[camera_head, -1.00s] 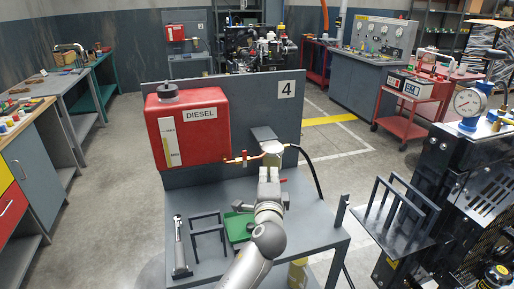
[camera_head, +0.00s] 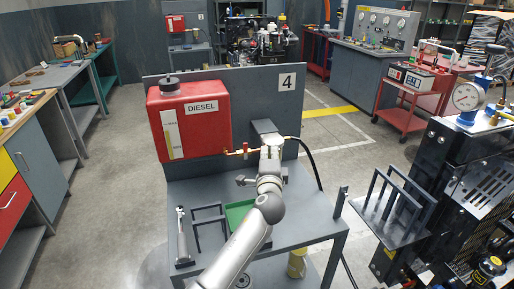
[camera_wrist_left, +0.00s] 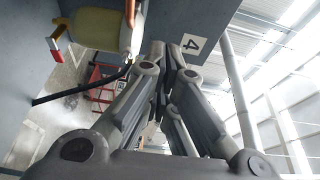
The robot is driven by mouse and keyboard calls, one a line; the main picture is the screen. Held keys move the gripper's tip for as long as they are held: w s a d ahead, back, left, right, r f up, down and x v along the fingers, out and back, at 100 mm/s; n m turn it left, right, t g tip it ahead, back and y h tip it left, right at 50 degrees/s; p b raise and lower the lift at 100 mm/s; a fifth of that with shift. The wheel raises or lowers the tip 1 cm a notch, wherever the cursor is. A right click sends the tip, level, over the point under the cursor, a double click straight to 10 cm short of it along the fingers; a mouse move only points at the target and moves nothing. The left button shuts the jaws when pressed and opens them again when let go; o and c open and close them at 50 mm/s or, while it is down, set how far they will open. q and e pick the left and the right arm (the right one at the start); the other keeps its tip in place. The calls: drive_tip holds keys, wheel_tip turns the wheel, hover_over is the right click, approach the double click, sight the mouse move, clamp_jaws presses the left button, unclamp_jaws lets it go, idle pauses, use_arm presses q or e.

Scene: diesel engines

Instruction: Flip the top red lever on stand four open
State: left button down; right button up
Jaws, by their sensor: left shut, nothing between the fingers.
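Stand four's grey panel (camera_head: 262,92) carries the red diesel tank (camera_head: 196,128). A thin copper pipe with a small red lever (camera_head: 246,153) runs right from the tank towards the fuel filter, which is mostly hidden behind my gripper. My left gripper (camera_head: 271,152) is shut and empty in front of the filter, right of this lever. In the left wrist view its closed fingers (camera_wrist_left: 168,50) point up beside the pale filter bowl (camera_wrist_left: 105,25), apart from it. Another red lever (camera_wrist_left: 56,50) on a brass fitting shows there. My right gripper is not in view.
The stand's shelf holds a green tray (camera_head: 240,214), a black rack (camera_head: 208,224) and a grey-handled tool (camera_head: 182,238). A black hose (camera_head: 314,166) curves down at the right.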

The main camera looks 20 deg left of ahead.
sight(245, 150)
use_arm(q)
drive_tip(key=a+p, duration=0.1)
drive_tip(key=a, duration=0.1)
drive_tip(key=w+a+p, duration=0.1)
drive_tip(key=a+p, duration=0.1)
drive_tip(key=shift+w+a, duration=0.15)
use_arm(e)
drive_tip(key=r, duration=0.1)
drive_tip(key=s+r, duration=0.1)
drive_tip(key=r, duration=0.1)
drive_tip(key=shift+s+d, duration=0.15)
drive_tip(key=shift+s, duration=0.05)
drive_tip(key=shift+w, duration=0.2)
use_arm(q)
drive_tip(key=shift+a, duration=0.1)
